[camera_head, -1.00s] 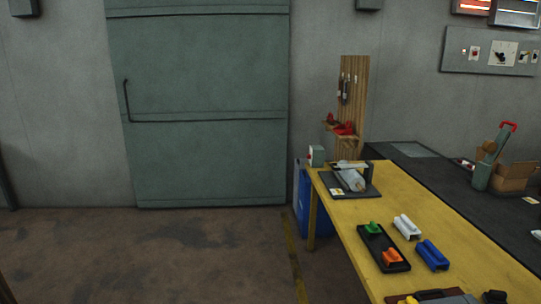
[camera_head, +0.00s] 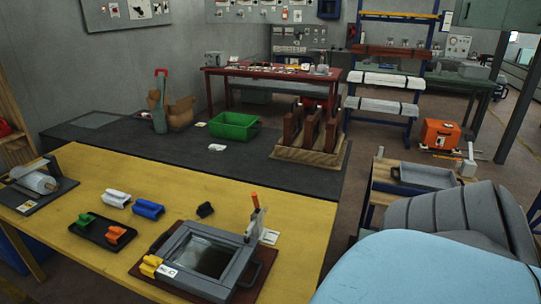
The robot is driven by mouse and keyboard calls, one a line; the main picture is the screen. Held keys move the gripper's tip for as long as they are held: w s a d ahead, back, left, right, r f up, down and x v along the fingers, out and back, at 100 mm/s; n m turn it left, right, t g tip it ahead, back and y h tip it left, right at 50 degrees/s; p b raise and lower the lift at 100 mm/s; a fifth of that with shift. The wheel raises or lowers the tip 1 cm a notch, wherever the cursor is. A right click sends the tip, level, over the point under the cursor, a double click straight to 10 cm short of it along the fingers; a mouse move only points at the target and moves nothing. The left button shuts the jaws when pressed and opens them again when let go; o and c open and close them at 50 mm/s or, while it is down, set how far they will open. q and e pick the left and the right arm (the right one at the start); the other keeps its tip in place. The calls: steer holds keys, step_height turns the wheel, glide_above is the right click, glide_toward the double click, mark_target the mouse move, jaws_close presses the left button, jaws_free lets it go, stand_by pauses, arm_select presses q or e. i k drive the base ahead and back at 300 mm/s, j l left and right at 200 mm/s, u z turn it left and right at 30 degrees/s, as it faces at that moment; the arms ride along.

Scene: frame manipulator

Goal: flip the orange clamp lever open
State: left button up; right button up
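A grey square frame (camera_head: 180,253) lies on a dark red-brown board (camera_head: 262,262) on the yellow table. At the frame's far right corner stands a clamp (camera_head: 257,222) with an upright lever; the lever's orange tip (camera_head: 255,200) points up and leans slightly left. The picture is too small to show how the clamp's jaw sits on the frame. A yellow clamp-like piece (camera_head: 150,266) sits at the frame's near left corner beside a white label. Neither of my grippers is in view.
The yellow table (camera_head: 75,184) also holds a black tray (camera_head: 97,237) with green and orange pieces, a white piece (camera_head: 116,198), a blue piece (camera_head: 148,208) and a small black block (camera_head: 205,210). A dark bench (camera_head: 120,146) with a green bin (camera_head: 234,126) stands behind.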

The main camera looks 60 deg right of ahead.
mark_target(255, 201)
steer(key=z, duration=1.65)
steer(key=i+j+u, duration=0.45)
steer(key=i+u, duration=0.15)
steer(key=i, duration=0.05)
